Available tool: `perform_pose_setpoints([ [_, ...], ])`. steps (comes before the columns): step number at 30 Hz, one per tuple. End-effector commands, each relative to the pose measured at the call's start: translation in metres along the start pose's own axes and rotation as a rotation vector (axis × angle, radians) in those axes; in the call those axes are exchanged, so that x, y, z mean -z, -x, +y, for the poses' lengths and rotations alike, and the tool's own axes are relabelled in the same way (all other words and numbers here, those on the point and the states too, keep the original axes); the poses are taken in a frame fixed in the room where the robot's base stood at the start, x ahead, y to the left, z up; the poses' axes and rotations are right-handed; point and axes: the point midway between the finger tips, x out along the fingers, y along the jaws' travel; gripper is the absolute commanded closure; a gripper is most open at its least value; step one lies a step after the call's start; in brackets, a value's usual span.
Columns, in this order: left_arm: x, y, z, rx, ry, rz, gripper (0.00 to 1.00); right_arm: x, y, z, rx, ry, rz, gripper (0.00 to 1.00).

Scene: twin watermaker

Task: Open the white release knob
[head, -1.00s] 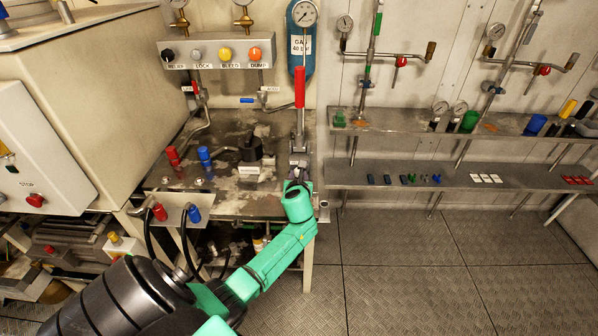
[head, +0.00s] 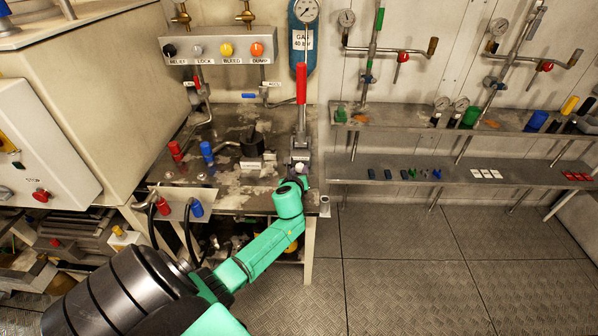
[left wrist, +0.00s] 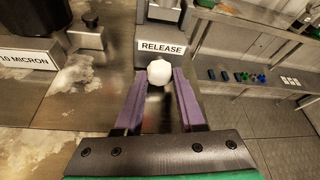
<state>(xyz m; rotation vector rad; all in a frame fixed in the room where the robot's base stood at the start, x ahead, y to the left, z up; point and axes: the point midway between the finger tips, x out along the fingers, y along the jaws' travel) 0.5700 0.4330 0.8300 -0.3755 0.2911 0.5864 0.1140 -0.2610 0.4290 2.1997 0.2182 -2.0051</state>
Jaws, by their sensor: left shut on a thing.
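The white release knob (left wrist: 160,72) shows in the left wrist view just in front of the "RELEASE" label (left wrist: 162,48). My left gripper (left wrist: 160,78) has its two purple fingers on either side of the knob and is shut on it at the fingertips. In the head view, the knob (head: 300,168) is a small pale spot at the bench's front right, below the column with the red handle (head: 301,84). The left gripper (head: 302,178) reaches it from the front, its fingers hard to make out. My right gripper is not in view.
A black-topped block labelled "10 MICRON" (left wrist: 27,57) stands left of the knob. Blue (head: 207,153) and red (head: 175,151) fittings stand on the stained bench. A shelf with small parts (head: 400,172) lies to the right. The floor in front of it is clear.

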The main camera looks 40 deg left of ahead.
Motion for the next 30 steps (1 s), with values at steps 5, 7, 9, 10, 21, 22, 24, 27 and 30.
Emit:
perform_pose_setpoints([
  [5,0.001,0.000,0.001,-0.001,-0.001,0.002,0.49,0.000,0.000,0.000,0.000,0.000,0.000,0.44],
  [7,0.001,0.000,0.000,-0.001,-0.001,0.001,0.49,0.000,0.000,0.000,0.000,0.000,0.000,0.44],
  [9,0.001,0.000,0.000,-0.001,-0.001,0.001,0.49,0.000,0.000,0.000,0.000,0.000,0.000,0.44],
  [10,0.001,0.000,0.000,-0.001,-0.001,0.001,0.49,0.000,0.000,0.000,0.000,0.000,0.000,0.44],
  [21,-0.001,0.047,0.000,0.001,-0.004,0.002,0.49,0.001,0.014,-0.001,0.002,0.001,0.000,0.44],
  [22,-0.001,0.055,0.000,0.001,-0.004,0.003,0.49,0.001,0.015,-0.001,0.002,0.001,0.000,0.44],
  [24,0.000,0.076,0.000,0.002,-0.004,0.004,0.49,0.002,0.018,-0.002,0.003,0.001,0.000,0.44],
  [27,0.002,0.105,0.001,-0.001,-0.003,0.006,0.49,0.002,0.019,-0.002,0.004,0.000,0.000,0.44],
  [30,0.002,0.128,0.001,-0.001,-0.002,0.004,0.49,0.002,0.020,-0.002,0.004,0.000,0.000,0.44],
])
